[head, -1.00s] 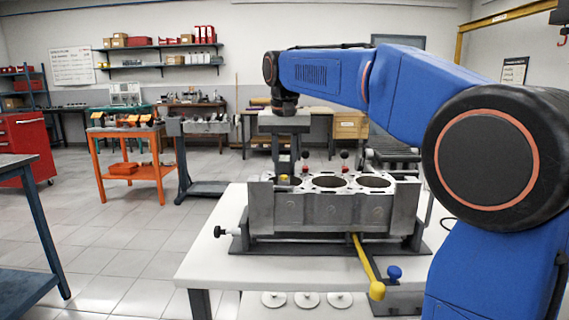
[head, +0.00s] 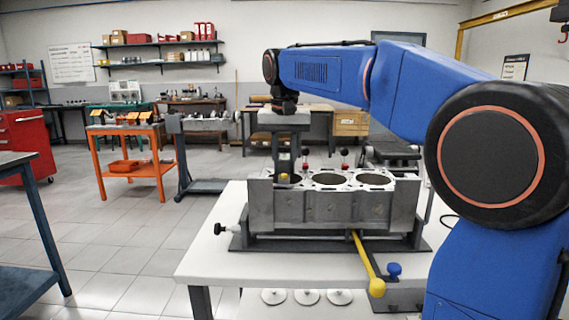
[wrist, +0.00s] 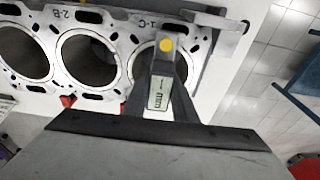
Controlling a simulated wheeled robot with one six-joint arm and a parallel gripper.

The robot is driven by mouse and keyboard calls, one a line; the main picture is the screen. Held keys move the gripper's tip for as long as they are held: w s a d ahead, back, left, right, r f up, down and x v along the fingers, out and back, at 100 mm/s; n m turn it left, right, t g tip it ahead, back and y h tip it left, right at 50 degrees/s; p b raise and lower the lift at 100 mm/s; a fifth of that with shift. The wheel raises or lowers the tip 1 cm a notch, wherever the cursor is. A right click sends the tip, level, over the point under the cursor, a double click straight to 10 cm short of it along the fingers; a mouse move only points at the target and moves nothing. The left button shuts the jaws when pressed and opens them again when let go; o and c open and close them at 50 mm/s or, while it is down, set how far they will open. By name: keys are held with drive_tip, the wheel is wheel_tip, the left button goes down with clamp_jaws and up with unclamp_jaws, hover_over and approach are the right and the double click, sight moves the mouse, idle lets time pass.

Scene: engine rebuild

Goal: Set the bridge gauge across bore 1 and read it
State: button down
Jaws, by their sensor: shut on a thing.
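The engine block (head: 330,207) stands in a dark fixture on the white table, its open bores facing up. In the wrist view the bore marked 1-C (wrist: 134,68) is partly covered by the bridge gauge. The bridge gauge (wrist: 160,92) has a yellow button and a pale display marked mm; its number is too small to read. The gauge also shows in the head view by its yellow button (head: 283,178), at the block's left end. My gripper (wrist: 163,106) is shut on the gauge, over bore 1-C. Whether the gauge's feet touch the deck cannot be told.
Bore 2-B (wrist: 88,58) is open and uncovered. Two red-topped parts (head: 344,154) stand behind the block. A yellow-handled lever (head: 367,268) and a blue knob (head: 394,270) stick out in front. An orange cart (head: 128,165) stands left, with open floor between.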

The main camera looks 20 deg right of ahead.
drive_tip(key=c, duration=1.4)
unclamp_jaws()
drive_tip(key=shift+o, duration=0.2)
